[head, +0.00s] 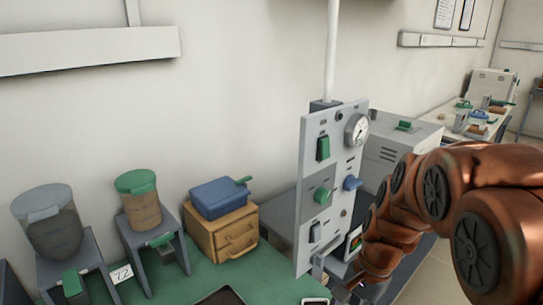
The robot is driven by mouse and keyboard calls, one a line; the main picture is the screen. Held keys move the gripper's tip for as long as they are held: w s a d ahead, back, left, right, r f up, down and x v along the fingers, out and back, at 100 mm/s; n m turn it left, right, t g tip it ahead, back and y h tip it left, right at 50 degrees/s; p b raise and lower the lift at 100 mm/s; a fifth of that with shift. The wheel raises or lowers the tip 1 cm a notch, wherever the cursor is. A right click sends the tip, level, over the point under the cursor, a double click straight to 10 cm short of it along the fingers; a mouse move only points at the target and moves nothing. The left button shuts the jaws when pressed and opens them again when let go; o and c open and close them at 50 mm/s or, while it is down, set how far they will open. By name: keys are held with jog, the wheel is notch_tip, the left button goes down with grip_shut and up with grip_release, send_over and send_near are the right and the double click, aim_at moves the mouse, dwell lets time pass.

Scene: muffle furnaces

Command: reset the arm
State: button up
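My copper-coloured arm (437,190) comes in from the right edge and bends down to the left. Its far end (378,262) is just right of the lower part of an upright grey control panel (310,185). Small dark parts show at that end, by the bottom of the frame. I cannot make out the gripper's fingers or whether they hold anything.
A green-topped bench (190,285) holds two lidded hoppers on grey stands (85,262), a wooden drawer box (226,236) with a blue case (220,197), and a dark tray (222,297). A grey cabinet (395,150) stands behind the panel. Another cluttered bench (478,122) is farther back.

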jog(key=s+d+r+n+h, duration=0.1)
jog(key=s+n, duration=0.4)
jog(key=s, duration=0.4)
jog(key=s+d+n+h, duration=0.1)
jog(key=s+n, duration=0.3)
jog(key=s, duration=0.5)
jog(key=shift+d+r+n+g+h, duration=0.2)
jog(key=shift+r+n+g+h, duration=0.1)
jog(key=shift+r+n, duration=0.1)
jog(key=shift+c, duration=0.4)
